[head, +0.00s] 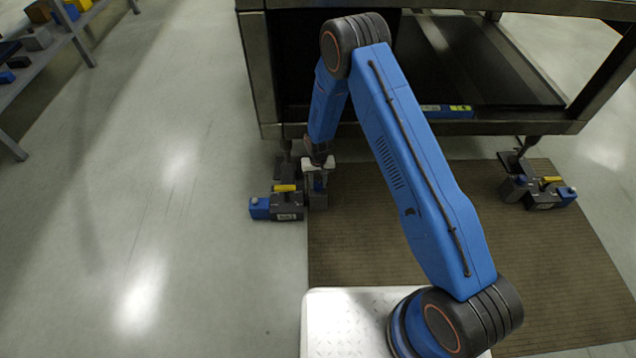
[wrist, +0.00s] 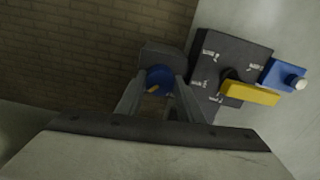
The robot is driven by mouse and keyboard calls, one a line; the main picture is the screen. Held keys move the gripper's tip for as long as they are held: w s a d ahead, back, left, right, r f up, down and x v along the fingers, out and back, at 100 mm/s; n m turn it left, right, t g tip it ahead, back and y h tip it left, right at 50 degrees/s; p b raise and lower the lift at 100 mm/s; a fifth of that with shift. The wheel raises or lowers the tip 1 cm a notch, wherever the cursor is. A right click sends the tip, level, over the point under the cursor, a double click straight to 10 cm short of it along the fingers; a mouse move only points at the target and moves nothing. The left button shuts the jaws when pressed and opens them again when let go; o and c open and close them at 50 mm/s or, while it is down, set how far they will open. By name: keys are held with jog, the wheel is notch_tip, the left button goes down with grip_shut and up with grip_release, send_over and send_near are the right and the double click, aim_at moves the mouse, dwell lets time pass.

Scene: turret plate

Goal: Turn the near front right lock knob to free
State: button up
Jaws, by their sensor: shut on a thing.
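The lock knob (wrist: 158,76) is round and blue with a small yellowish mark on its near edge, on a dark housing (wrist: 165,52). In the wrist view my gripper (wrist: 160,92) has one finger on each side of the knob and is shut on it. In the head view my gripper (head: 317,182) reaches down to the lock unit at the foot of the table's left leg; the knob is hidden there. Beside it is the unit's dark box (head: 288,205) with a yellow lever (head: 285,188) and a blue block (head: 259,208). The lever (wrist: 249,93) also shows in the wrist view.
A large dark table frame (head: 420,127) stands above. A similar unit (head: 545,190) with a yellow lever sits at its right leg. A brown ribbed mat (head: 420,190) covers the floor between them. A shelf (head: 45,62) stands far left. The grey floor at left is clear.

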aim_at(318, 184)
jog(key=shift+s+m, duration=0.1)
jog(key=shift+m, duration=0.5)
jog(key=o, duration=1.1)
notch_tip(318, 184, up, 18)
jog(key=shift+f, duration=0.2)
dwell(0.3)
